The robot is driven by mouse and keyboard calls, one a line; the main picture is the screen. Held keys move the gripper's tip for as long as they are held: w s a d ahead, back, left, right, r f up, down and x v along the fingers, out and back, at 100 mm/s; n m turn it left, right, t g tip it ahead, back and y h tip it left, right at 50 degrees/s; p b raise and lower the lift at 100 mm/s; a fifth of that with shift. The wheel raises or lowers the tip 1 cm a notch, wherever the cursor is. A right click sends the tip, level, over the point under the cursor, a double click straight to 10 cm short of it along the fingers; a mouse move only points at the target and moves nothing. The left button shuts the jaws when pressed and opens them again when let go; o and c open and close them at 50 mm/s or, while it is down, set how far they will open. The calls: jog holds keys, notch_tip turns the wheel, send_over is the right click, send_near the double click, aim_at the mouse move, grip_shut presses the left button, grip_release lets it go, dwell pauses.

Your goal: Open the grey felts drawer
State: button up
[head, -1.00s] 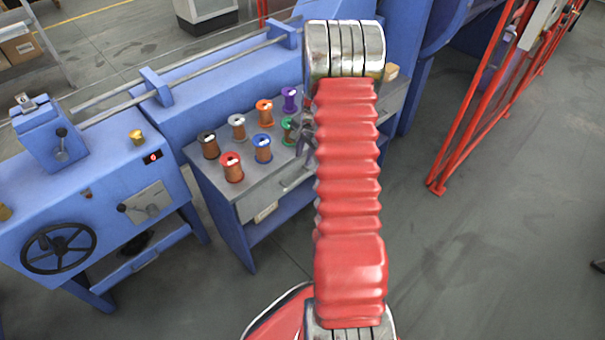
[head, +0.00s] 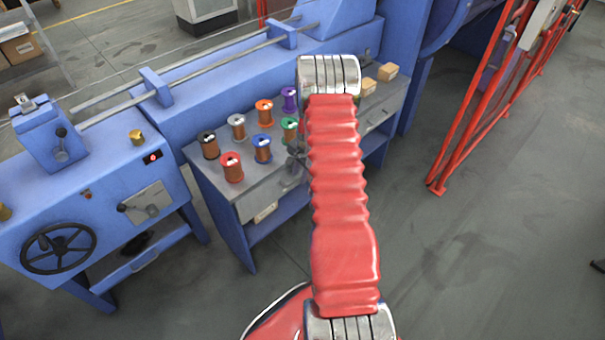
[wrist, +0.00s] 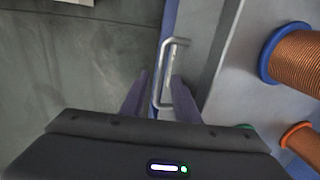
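The bench has a grey drawer front (head: 255,203) below its top in the head view; I cannot read a label naming felts. In the wrist view, a metal bar handle (wrist: 161,75) stands off a grey front (wrist: 193,60). My gripper (wrist: 160,78) has its two dark fingers apart, one on each side of the handle bar. A gap shows between the left finger and the bar; I cannot tell whether the right finger touches it. In the head view my gripper (head: 297,163) is low at the bench front, partly hidden by my red arm. The drawer looks closed.
Several wire spools stand on the grey bench top, including a red one (head: 232,168) and a blue one (head: 262,149). Small wooden blocks (head: 387,72) lie at its right end. A blue machine (head: 90,215) stands at left, a red frame (head: 475,110) at right. Floor in front is clear.

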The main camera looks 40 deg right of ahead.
jog(key=shift+f, duration=0.3)
jog(key=shift+c, duration=0.4)
grip_shut()
